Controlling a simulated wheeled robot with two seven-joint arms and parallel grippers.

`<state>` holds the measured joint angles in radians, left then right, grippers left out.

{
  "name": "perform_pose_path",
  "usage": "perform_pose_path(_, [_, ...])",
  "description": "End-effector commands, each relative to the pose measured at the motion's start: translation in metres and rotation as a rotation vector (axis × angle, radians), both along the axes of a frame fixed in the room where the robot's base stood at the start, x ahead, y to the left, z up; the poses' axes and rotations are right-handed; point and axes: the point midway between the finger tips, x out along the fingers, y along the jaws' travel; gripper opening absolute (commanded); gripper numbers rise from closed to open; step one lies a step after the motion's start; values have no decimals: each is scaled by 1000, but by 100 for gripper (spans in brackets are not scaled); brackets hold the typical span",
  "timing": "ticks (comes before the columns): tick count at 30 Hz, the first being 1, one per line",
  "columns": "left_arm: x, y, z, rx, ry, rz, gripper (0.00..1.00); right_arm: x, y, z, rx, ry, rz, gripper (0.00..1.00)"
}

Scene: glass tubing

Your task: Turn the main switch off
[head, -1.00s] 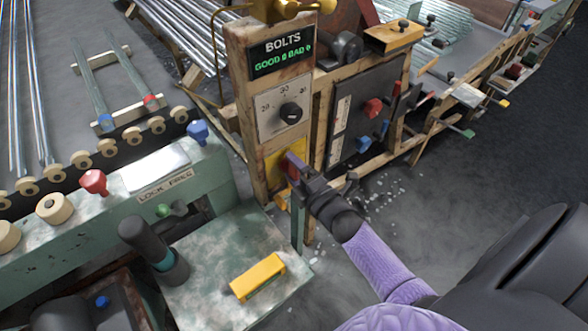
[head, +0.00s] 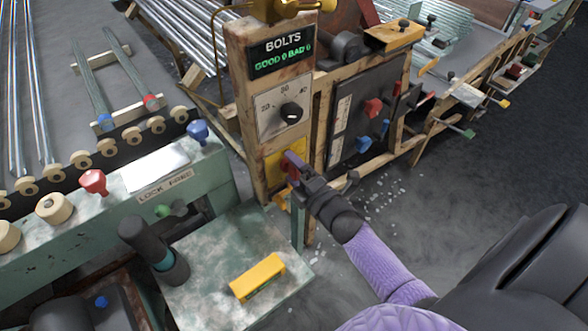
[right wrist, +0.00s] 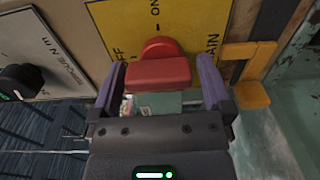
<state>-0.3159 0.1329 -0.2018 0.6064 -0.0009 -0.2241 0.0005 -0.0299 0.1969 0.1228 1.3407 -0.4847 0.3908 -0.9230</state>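The main switch is a red knob with a wide grip bar (right wrist: 158,74) on a yellow plate (right wrist: 195,25) in the right wrist view. ON, part of OFF and part of MAIN can be read on the plate. My right gripper (right wrist: 160,88) is open, with one purple finger on each side of the red bar and a visible gap on both sides. In the head view my right gripper (head: 290,168) reaches the yellow plate (head: 272,168) low on the wooden post and mostly hides the switch. My left gripper is not in view.
Above the switch, the post carries a black dial (head: 291,113) and a BOLTS sign (head: 281,50). A dark panel with red and blue knobs (head: 372,107) stands to the right. A green bench with a yellow block (head: 257,276) lies below left. Open floor is at the right.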

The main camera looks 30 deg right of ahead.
Motion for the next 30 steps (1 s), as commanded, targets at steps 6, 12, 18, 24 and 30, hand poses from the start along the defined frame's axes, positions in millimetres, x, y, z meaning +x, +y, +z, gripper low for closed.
perform_pose_path(6, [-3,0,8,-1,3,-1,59,-23,-2,2,1,2,0,100])
perform_pose_path(12, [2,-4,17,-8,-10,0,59,-69,-5,1,1,4,-1,100])
perform_pose_path(18, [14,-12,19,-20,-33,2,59,-97,-8,0,1,1,-1,100])
perform_pose_path(24, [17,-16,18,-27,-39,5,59,-99,-8,0,0,0,0,100])
perform_pose_path(30, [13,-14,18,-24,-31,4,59,-99,-8,0,0,0,0,100])
